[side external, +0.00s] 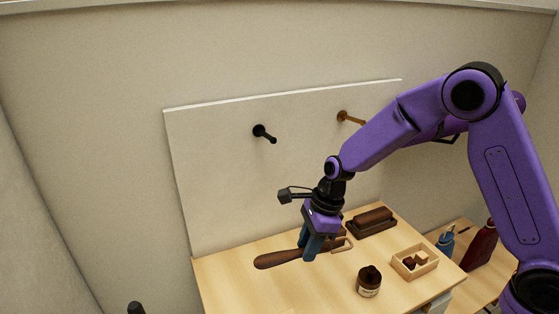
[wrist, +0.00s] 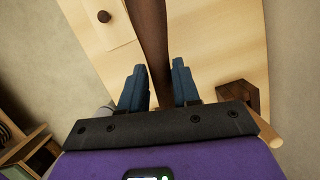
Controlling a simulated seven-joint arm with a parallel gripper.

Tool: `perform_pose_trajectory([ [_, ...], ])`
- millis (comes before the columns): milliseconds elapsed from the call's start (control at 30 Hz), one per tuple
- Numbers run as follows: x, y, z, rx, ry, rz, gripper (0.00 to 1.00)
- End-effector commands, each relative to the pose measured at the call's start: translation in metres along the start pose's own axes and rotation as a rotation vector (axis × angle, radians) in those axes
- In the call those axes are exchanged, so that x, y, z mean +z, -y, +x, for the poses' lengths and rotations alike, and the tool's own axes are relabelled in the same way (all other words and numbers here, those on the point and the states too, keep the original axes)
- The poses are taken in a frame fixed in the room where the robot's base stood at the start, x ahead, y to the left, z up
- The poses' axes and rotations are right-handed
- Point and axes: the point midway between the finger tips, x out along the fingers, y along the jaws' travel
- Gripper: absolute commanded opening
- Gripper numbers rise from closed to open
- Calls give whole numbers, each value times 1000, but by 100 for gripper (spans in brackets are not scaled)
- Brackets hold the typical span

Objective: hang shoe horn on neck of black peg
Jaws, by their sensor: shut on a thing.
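The black peg (side external: 265,134) sticks out of the pale board on the wall, left of centre in the side view. My gripper (side external: 311,250) has its blue fingers shut on the shoe horn (side external: 278,259), a long dark brown wooden piece held roughly level, low over the wooden tabletop. Its broad end points left; a light loop (side external: 348,245) shows at its right end. I cannot tell whether it touches the table. In the wrist view the shoe horn (wrist: 151,35) runs between the two fingers (wrist: 159,78). The shoe horn is below the black peg and apart from it.
A brass-coloured peg (side external: 350,118) is on the pale board (side external: 215,180) to the right. On the table (side external: 240,290) are a brown brush-like block (side external: 373,218), a dark jar (side external: 369,281) and a small wooden box (side external: 414,262). Bottles (side external: 483,247) stand farther right.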

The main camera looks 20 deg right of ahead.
Motion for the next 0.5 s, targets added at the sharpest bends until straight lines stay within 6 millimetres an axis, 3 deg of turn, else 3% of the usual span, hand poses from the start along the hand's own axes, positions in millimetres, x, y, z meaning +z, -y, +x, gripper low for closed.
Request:
perform_pose_trajectory([
  [267, -1, -7, -6, 23, -61, -117, 2],
  [500, -5, -20, -26, 47, -262, -474, 1],
])
